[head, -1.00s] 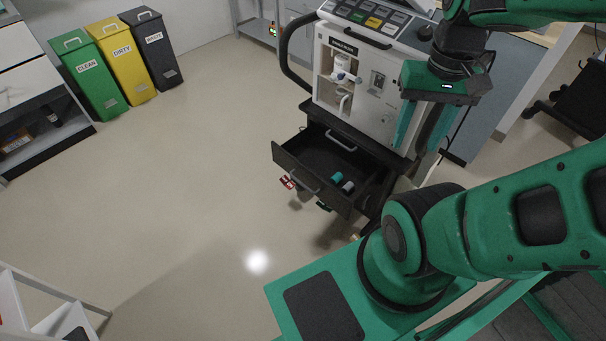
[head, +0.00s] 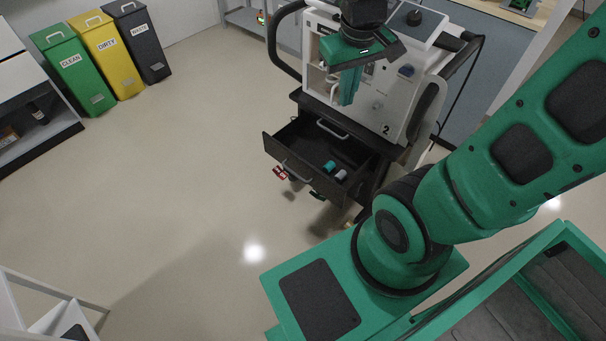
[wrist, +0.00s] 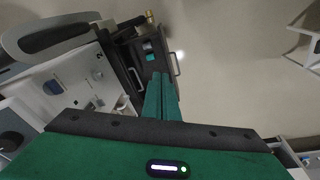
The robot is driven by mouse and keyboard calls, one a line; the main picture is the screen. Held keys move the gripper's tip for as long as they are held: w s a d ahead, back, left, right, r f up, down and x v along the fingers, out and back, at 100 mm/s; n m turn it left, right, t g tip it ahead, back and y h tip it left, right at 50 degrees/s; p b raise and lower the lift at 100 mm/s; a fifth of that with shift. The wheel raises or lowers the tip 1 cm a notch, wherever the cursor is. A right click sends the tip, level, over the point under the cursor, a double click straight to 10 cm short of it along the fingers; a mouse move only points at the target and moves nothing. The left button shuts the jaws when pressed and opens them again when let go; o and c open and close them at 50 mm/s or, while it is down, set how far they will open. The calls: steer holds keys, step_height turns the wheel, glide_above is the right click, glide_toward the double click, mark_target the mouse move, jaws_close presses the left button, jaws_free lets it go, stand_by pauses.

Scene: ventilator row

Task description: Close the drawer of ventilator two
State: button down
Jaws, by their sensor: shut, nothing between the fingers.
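Ventilator two (head: 398,112) is a white machine on a dark cart, with a "2" on its front corner. Its dark drawer (head: 277,148) is pulled out toward the open floor. A teal item (head: 329,167) and a grey item (head: 341,175) lie inside it. The drawer's front has a grey handle (head: 297,172). My gripper (head: 348,98) is shut and empty, in front of the machine's white face and above the back of the drawer. In the wrist view the fingers (wrist: 162,80) point toward the open drawer (wrist: 150,70), apart from its handle as far as I can tell.
Green, yellow and dark bins (head: 105,52) stand along the wall at the back left. A shelf unit (head: 35,105) is at the left edge and a white rack (head: 35,305) at the lower left. The floor (head: 190,170) left of the drawer is clear.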

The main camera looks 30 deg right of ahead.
steer(key=w+a+f+n+g+h, duration=0.1)
steer(key=w+a+f+n+h, duration=0.1)
steer(key=w+a+f+n, duration=0.5)
steer(key=w+a+f+n+g+h, duration=0.1)
steer(key=w+a+f+n+h, duration=0.3)
steer(key=f, duration=0.6)
steer(key=n+t+h, duration=0.6)
steer(key=n+h, duration=0.4)
steer(key=n, duration=0.2)
glide_toward(311, 168)
steer(key=x, duration=0.6)
steer(key=shift+d+f, duration=0.15)
steer(key=shift+d, duration=0.1)
